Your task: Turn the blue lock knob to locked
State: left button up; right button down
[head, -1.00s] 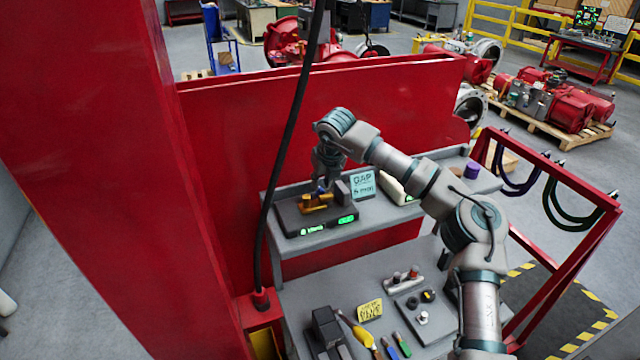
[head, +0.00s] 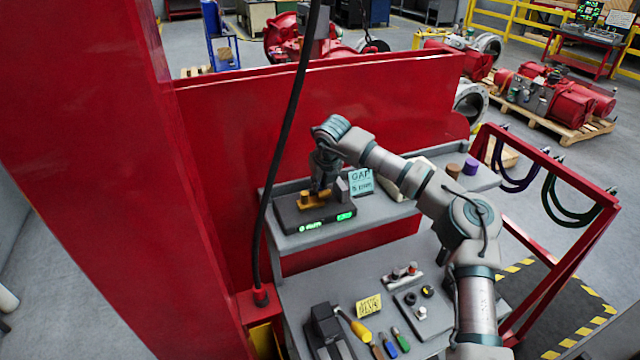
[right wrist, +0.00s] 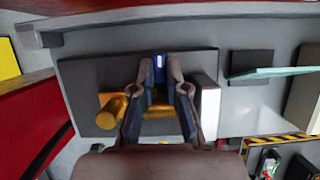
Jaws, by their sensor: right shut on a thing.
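The blue lock knob (right wrist: 158,66) shows in the right wrist view as a small upright blue piece with a pale mark. My right gripper (right wrist: 160,80) has a finger on each side of it and is shut on it. In the head view, my right gripper (head: 320,190) points down over the dark fixture (head: 328,216) and hides most of the knob. A brass-coloured part (head: 310,202) lies on the fixture beside the fingers, with a round brass post (right wrist: 111,110) at its left in the wrist view. My left gripper is not in view.
Two green displays (head: 345,216) glow on the fixture's front. A black cable (head: 285,130) hangs left of the fixture. The lower bench holds a yellow-handled tool (head: 357,328) and several small parts.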

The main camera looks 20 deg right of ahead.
jog(key=shift+a+f+m+h+b, duration=0.15)
jog(key=shift+m+h+b, duration=0.25)
jog(key=shift+m+b, duration=0.55)
jog(key=m+h+b, duration=0.1)
jog(key=m, duration=0.1)
jog(key=shift+w+a+m, duration=0.1)
jog(key=shift+m, duration=0.25)
jog(key=shift+m+g+b, duration=0.4)
jog(key=shift+m, duration=0.5)
jog(key=m, duration=0.1)
jog(key=m+h, duration=0.1)
jog(key=shift+w+a+r+m+g, duration=0.1)
jog(key=shift+a+r+m+g, duration=0.1)
jog(key=shift+m+g, duration=0.2)
jog(key=m+p, duration=0.1)
jog(key=m+g+h+p, duration=0.1)
jog(key=m, duration=0.1)
jog(key=shift+w+r+m, duration=0.15)
jog(key=shift+m, duration=0.15)
jog(key=m+g+p, duration=0.1)
jog(key=m+p, duration=0.2)
jog(key=shift+w, duration=0.15)
jog(key=shift+w+m+g+p, duration=0.1)
jog(key=shift+m+g+p, duration=0.4)
jog(key=shift+m+p, duration=0.5)
